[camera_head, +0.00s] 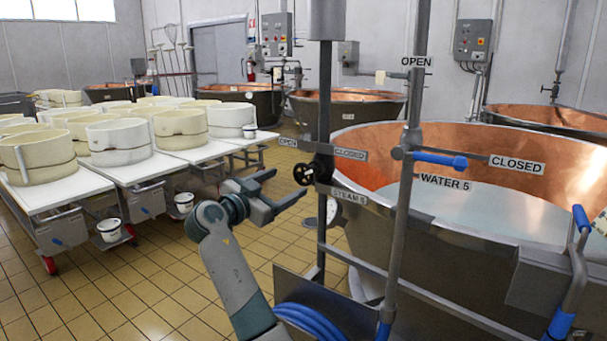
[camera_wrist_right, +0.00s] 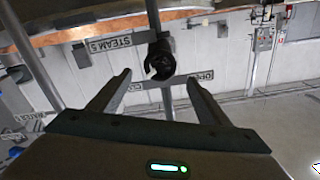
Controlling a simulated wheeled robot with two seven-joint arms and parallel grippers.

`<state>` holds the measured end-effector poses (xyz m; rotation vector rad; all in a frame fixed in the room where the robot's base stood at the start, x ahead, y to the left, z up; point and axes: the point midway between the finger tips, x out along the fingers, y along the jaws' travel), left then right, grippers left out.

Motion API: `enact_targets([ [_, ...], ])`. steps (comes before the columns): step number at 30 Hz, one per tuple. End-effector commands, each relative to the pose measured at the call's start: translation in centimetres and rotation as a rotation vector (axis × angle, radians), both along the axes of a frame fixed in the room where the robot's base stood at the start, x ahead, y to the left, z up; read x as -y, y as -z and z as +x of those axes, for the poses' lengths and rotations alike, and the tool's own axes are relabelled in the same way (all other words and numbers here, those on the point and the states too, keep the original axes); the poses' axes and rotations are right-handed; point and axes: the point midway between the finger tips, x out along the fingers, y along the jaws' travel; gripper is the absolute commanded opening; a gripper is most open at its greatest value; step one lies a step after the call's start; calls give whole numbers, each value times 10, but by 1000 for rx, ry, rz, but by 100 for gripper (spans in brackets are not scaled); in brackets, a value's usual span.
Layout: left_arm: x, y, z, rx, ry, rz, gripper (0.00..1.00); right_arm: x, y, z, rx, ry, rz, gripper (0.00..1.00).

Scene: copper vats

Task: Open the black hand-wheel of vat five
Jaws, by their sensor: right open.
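The black hand-wheel (camera_head: 304,174) sits on a vertical grey pipe beside vat five, between the OPEN and CLOSED labels and above the STEAM 5 sign (camera_head: 349,197). My right gripper (camera_head: 284,187) is open and empty, a little to the left of the wheel, with its fingers pointing toward it. In the right wrist view the wheel (camera_wrist_right: 159,62) shows ahead, past the fingertips and roughly between them; no contact is visible. The copper vat (camera_head: 478,142) stands behind the pipes at the right. My left gripper is not in view.
A blue-handled lever (camera_head: 440,159) with the WATER 5 sign (camera_head: 446,182) is on a second pipe right of the wheel. A blue hose (camera_head: 315,322) hangs low in front. White tables (camera_head: 60,188) with cheese moulds stand left. Tiled floor between is clear.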

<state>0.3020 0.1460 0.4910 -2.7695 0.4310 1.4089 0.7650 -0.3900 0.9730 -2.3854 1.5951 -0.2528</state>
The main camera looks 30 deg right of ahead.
Motion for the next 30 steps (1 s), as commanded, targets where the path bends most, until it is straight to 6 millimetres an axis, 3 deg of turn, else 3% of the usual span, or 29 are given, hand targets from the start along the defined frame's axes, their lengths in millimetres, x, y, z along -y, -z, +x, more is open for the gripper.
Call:
enact_targets([
  [9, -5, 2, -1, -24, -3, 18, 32, 54, -1, 22, -1, 3, -2, 71],
  [15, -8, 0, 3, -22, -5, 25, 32, 77, 0, 32, -1, 0, -2, 71],
  [30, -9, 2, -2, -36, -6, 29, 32, 87, 0, 36, 0, 0, 0, 71],
])
